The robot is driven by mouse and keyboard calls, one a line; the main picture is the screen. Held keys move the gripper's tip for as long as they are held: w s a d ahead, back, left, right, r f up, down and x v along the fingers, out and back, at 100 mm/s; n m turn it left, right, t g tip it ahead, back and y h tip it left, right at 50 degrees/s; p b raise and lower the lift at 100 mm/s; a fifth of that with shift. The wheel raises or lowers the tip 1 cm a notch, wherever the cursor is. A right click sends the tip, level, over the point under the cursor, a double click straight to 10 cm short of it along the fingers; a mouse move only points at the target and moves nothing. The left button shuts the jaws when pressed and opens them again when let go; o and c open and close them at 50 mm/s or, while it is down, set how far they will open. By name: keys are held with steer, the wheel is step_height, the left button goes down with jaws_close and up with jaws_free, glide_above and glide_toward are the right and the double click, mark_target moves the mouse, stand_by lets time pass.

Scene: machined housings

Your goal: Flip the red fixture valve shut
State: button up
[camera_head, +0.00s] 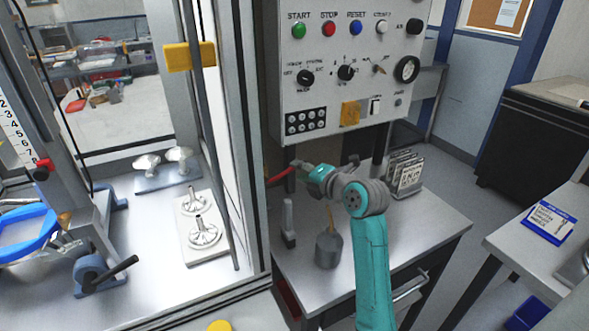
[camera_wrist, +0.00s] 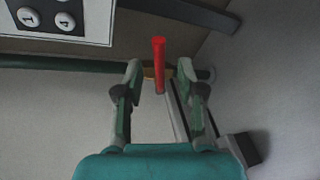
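The red valve handle (camera_head: 280,176) shows in the head view as a short red bar at the left of my gripper (camera_head: 300,166), below the control panel. In the wrist view the red handle (camera_wrist: 158,65) stands upright, near the line between the fingertips of my gripper (camera_wrist: 159,72). The fingers are spread, with a gap on each side of the handle, so I see no grip on it. How deep the handle lies between the fingers is hard to tell. The valve's body is not clearly visible.
The control panel (camera_head: 345,60) hangs just above my gripper. Below, the bench (camera_head: 300,275) holds a grey pot (camera_head: 328,249), an upright grey tool (camera_head: 288,225) and a rack of cards (camera_head: 405,172). A glazed enclosure with machined parts (camera_head: 203,237) stands at left.

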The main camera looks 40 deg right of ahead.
steer(key=d+v, duration=0.1)
steer(key=v, duration=0.6)
steer(key=shift+s+a, duration=0.25)
steer(key=shift+a, duration=0.3)
